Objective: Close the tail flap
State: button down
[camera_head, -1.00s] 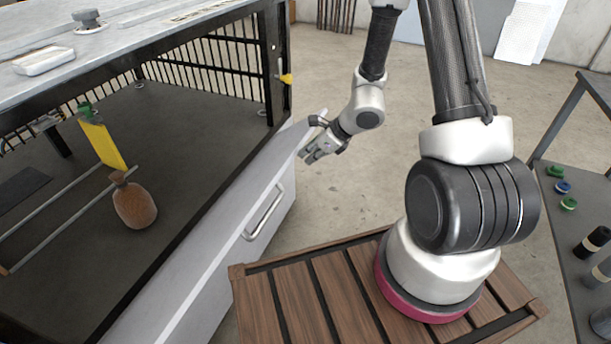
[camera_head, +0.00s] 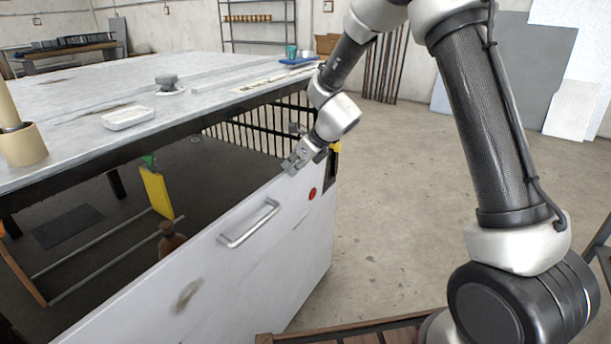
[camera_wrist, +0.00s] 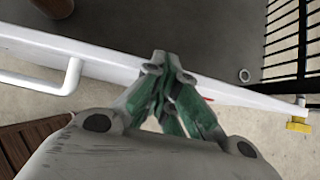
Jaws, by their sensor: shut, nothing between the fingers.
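The tail flap (camera_head: 215,270) is a white panel with a bar handle (camera_head: 250,223) and a red dot (camera_head: 312,193) on its outer face. In the head view it stands close to upright along the open side of the bench, its right end near a black post with a yellow latch (camera_head: 335,147). My gripper (camera_head: 290,166) is shut and empty at the flap's top edge, near the right end. In the wrist view my fingertips (camera_wrist: 164,66) are at the flap's edge (camera_wrist: 110,62); contact cannot be told. The yellow latch (camera_wrist: 298,125) also shows there.
The grey bench top (camera_head: 200,105) lies above and behind the flap, with a white dish (camera_head: 127,117) on it. A brown bottle (camera_head: 171,240) and a yellow board (camera_head: 157,190) stand inside. Open concrete floor (camera_head: 400,180) lies to the right.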

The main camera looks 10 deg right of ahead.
jog(key=shift+w+a+r, duration=0.1)
jog(key=shift+w+a, duration=0.7)
jog(key=shift+a, duration=0.15)
jog(key=shift+d, duration=0.1)
